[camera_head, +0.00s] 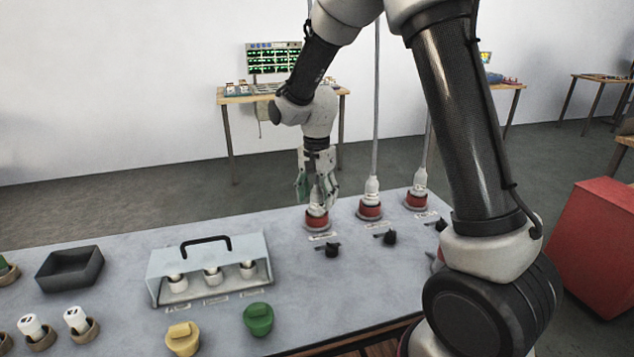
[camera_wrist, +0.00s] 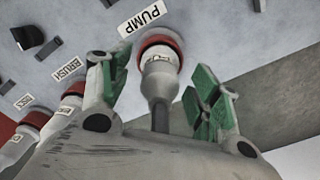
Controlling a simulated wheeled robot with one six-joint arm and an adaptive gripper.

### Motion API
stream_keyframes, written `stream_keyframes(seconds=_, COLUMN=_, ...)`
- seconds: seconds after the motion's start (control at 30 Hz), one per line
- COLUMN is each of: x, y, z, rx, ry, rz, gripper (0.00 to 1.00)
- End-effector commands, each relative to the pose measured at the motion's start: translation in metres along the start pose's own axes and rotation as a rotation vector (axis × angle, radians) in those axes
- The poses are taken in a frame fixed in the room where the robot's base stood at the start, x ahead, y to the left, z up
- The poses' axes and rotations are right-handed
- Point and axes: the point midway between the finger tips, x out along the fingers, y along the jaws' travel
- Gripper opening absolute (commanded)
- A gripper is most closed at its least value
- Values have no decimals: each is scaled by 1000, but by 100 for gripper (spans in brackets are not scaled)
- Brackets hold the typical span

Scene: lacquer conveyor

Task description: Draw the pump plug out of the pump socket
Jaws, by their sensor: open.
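The pump plug (camera_wrist: 160,82) is a white plug seated in the red pump socket (camera_wrist: 157,42), next to a label reading PUMP in the wrist view. Its cable runs back towards my wrist. In the head view the plug (camera_head: 317,209) stands upright in its socket (camera_head: 317,222) at the left of a row of sockets. My gripper (camera_head: 316,194) is open and points down over it. In the wrist view its green-padded fingers (camera_wrist: 155,92) lie on either side of the plug, with gaps showing. The upper plug is partly hidden by the fingers in the head view.
Two more plugs, the brush plug (camera_head: 371,188) and another (camera_head: 419,182), stand to the right with cables rising. Black knobs (camera_head: 332,250) sit in front. A handled rack (camera_head: 210,268), yellow (camera_head: 183,340) and green (camera_head: 258,320) pieces, and a dark tray (camera_head: 70,268) lie left.

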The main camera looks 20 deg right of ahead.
Motion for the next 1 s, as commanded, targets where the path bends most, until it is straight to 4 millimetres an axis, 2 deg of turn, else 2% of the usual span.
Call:
stream_keyframes(seconds=0.17, x=13, y=0, z=0, rx=-1, ry=0, rz=0, gripper=63)
stream_keyframes(seconds=0.43, x=14, y=0, z=0, rx=-1, ry=0, rz=0, gripper=61)
stream_keyframes(seconds=0.73, x=14, y=0, z=0, rx=-1, ry=0, rz=0, gripper=6)
stream_keyframes(seconds=0.8, x=14, y=0, z=0, rx=-1, ry=0, rz=0, gripper=4)
stream_keyframes(seconds=0.83, x=14, y=0, z=0, rx=-1, ry=0, rz=0, gripper=26)
stream_keyframes(seconds=0.97, x=14, y=0, z=0, rx=-1, ry=0, rz=0, gripper=3)
stream_keyframes(seconds=1.0, x=14, y=0, z=0, rx=-1, ry=0, rz=0, gripper=3)
